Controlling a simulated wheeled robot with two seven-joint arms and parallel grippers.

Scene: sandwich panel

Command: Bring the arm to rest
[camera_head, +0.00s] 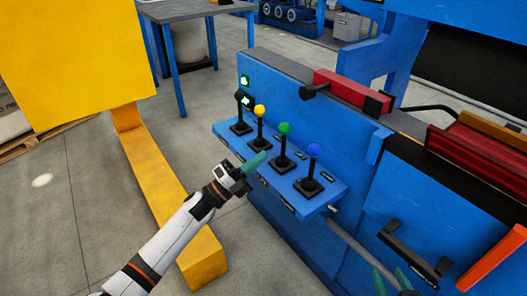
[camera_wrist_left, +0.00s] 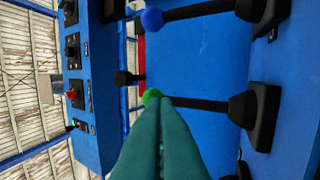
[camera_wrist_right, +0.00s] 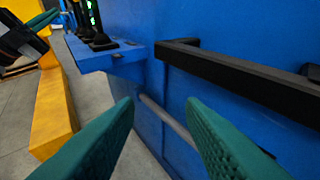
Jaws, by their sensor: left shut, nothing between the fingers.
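My left gripper (camera_head: 262,158) is shut and empty, close in front of the lever panel. In the left wrist view its green fingers (camera_wrist_left: 160,105) are pressed together, with the green lever knob (camera_wrist_left: 152,96) at their tips; I cannot tell whether they touch. In the head view the green-knobbed lever (camera_head: 284,129) stands up and right of the fingertips. My right gripper (camera_head: 391,279) shows at the bottom edge. In the right wrist view its fingers (camera_wrist_right: 160,108) are spread apart with nothing between them.
The blue lever shelf (camera_head: 330,193) also carries black (camera_head: 240,95), yellow (camera_head: 260,111) and blue (camera_head: 314,150) knobs. A black handle (camera_head: 405,250) juts from the blue machine near my right gripper. A yellow post base (camera_head: 165,180) stands left. Grey floor is clear between.

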